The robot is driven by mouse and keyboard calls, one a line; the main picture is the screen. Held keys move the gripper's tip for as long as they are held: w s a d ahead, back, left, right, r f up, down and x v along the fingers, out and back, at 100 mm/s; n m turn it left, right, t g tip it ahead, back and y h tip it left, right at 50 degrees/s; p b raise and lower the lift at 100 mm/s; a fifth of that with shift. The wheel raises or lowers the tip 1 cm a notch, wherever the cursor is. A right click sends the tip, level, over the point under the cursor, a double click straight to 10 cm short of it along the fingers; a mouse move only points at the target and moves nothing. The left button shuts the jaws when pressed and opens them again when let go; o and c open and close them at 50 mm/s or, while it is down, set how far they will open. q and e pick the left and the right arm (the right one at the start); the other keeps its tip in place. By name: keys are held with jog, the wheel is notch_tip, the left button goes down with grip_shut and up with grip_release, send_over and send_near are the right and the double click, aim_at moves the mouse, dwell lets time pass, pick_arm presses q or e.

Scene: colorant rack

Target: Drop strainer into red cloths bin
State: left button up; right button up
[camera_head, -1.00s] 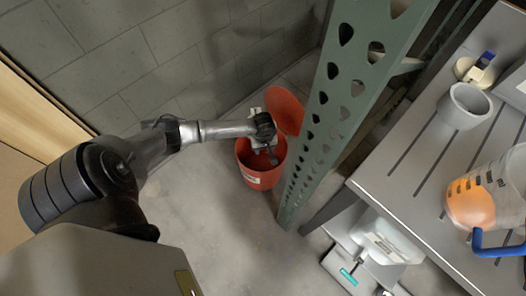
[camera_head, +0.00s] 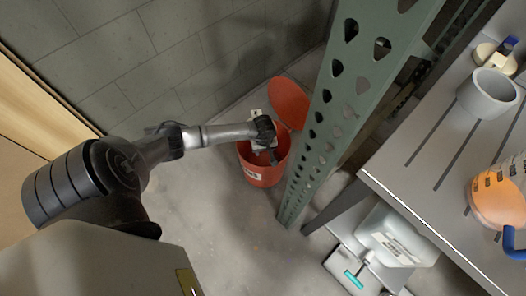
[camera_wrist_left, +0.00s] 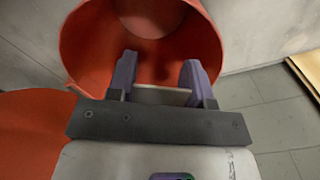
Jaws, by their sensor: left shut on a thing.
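The red bin (camera_head: 262,178) stands on the floor by the wall. Its round red lid (camera_head: 290,103) is open, tilted up behind it. My left gripper (camera_head: 268,152) is at the bin's mouth, pointing down into it. In the left wrist view, the bin's inside wall (camera_wrist_left: 88,45) surrounds the purple-grey fingers, and the lid (camera_wrist_left: 35,130) is at the left. My left gripper (camera_wrist_left: 160,78) is shut on a pale flat thing (camera_wrist_left: 160,96), seen only as a strip between the fingers. It may be the strainer; its shape is mostly hidden. My right gripper is not in view.
A green perforated post (camera_head: 335,110) stands just right of the bin. A grey bench (camera_head: 410,165) at the right holds a grey cup (camera_head: 487,95) and an orange-and-clear container (camera_head: 497,195). White containers (camera_head: 390,240) sit below it. Floor in front is clear.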

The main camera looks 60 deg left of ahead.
pick_arm(q)
jog(key=o, duration=0.9)
jog(key=shift+o, duration=0.2)
jog(key=shift+r, duration=0.1)
notch_tip(320, 180, up, 14)
jog(key=p, duration=0.6)
jog(key=shift+p, duration=0.35)
jog(key=shift+w, duration=0.1)
